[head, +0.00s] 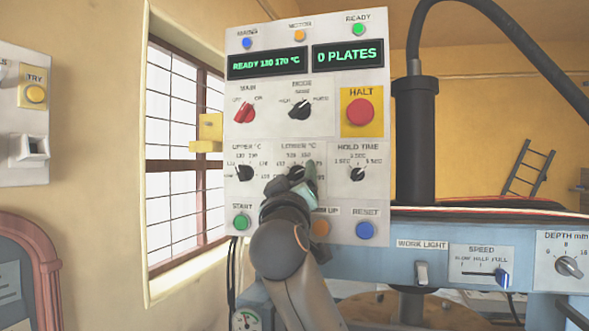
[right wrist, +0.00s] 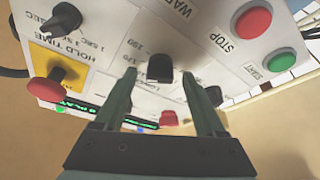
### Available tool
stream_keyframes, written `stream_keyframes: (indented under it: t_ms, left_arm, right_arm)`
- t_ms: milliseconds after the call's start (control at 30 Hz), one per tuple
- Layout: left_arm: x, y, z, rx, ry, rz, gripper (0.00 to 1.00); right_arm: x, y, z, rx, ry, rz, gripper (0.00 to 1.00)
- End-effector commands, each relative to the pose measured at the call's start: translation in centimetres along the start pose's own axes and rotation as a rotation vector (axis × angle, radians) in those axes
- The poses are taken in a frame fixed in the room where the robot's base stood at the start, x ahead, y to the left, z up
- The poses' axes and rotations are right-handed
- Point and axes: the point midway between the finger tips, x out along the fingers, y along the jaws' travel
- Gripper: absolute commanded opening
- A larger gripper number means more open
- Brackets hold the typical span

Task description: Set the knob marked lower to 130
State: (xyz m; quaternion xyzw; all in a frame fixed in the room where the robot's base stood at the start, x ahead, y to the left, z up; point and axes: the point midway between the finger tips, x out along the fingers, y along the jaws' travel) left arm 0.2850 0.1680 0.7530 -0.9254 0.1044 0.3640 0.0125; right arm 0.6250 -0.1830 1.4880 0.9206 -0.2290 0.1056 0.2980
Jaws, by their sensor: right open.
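The knob marked lower is black and sits mid-panel in the head view (head: 296,173), partly covered by my right gripper (head: 305,188). In the right wrist view the black knob (right wrist: 159,68) shows between the two dark green fingers of my right gripper (right wrist: 159,76). The fingers are open, with a gap on each side of the knob; contact cannot be made out. The display (head: 267,63) seems to read READY 130 170 °C. The pointer direction of the lower knob is hard to read. My left gripper is not in view.
The upper knob (head: 244,173) is left of the lower one, and the hold time knob (head: 357,174) is right. The mode knob (head: 300,110) and red main knob (head: 244,113) sit above. Below are the green start (head: 241,221), orange (head: 319,228) and blue reset (head: 365,230) buttons.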

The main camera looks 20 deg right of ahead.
Motion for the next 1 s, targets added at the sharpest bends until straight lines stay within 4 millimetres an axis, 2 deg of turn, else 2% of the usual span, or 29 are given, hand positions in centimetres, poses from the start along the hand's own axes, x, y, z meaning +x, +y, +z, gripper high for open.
stream_keyframes:
  t_ms: [100, 400, 1000]
  left_arm:
    - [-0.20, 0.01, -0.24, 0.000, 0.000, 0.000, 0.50]
    - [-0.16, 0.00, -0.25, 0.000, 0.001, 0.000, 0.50]
    - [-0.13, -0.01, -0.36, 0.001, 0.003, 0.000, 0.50]
  right_arm:
    - [0.69, 0.08, -0.02, 0.000, 0.000, 0.001, 0.72]
    - [0.77, 0.02, 0.04, 0.000, 0.000, 0.000, 0.70]
    - [0.73, -0.01, 0.03, 0.000, 0.000, 0.000, 0.03]
